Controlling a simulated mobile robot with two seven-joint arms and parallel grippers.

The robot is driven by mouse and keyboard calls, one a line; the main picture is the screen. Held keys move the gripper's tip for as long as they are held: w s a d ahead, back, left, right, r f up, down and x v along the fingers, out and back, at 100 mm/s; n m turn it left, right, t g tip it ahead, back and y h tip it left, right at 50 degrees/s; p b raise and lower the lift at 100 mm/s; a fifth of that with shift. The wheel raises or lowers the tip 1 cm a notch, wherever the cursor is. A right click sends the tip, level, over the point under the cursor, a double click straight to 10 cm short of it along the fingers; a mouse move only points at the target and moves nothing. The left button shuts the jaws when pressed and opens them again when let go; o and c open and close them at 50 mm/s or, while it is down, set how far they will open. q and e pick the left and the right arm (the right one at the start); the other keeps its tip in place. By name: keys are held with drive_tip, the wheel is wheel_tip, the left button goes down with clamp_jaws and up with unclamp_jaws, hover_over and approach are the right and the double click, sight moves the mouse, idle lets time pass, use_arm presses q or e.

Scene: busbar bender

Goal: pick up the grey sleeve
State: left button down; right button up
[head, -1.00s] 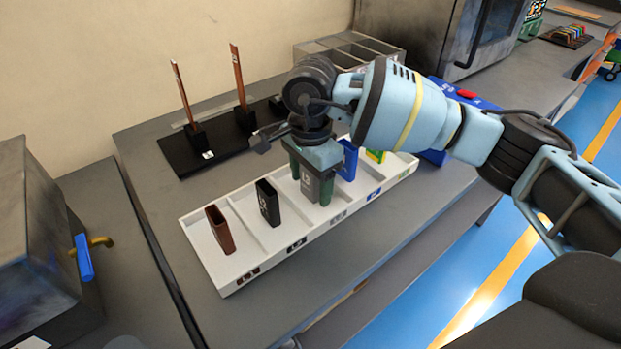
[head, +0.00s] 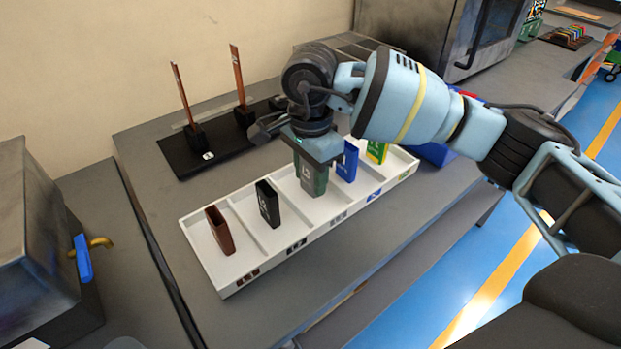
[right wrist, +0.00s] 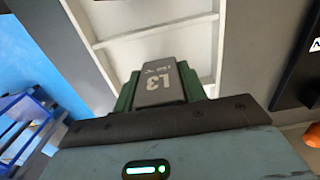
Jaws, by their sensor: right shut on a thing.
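The grey sleeve (head: 314,183), marked L3, is upright between the green fingers of my right gripper (head: 312,178). In the right wrist view the sleeve (right wrist: 160,84) shows its L3 label, with a green finger on each side. My right gripper is shut on it from above, over the middle compartment of the white tray (head: 262,272). The sleeve's lower end is over the tray; I cannot tell exactly how far it is from the tray floor. My left gripper is not in view.
In the tray, a brown sleeve (head: 219,230) and a black sleeve (head: 268,204) stand left of the grey one; a blue sleeve (head: 347,163) and a green-yellow one (head: 377,152) stand right. Behind is a black base (head: 185,158) with two upright copper bars (head: 239,76).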

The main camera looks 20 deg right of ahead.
drive_tip(key=shift+s+a+r, duration=0.1)
drive_tip(key=shift+s+r, duration=0.15)
drive_tip(key=shift+r, duration=0.2)
drive_tip(key=shift+s+a+r, duration=0.1)
drive_tip(key=shift+s+r, duration=0.1)
drive_tip(key=shift+r, duration=0.25)
drive_tip(key=s+a, duration=0.2)
drive_tip(key=s, duration=0.5)
drive_tip(key=s+a+r+b, duration=0.1)
drive_tip(key=s+a, duration=0.1)
drive_tip(key=s, duration=0.5)
drive_tip(key=shift+s+a+r, duration=0.15)
drive_tip(key=shift+a+r, duration=0.05)
drive_tip(key=shift+a, duration=0.1)
drive_tip(key=d+n, duration=0.8)
drive_tip(key=n, duration=0.7)
drive_tip(key=shift+w+d, duration=0.2)
drive_tip(key=shift+r, duration=0.1)
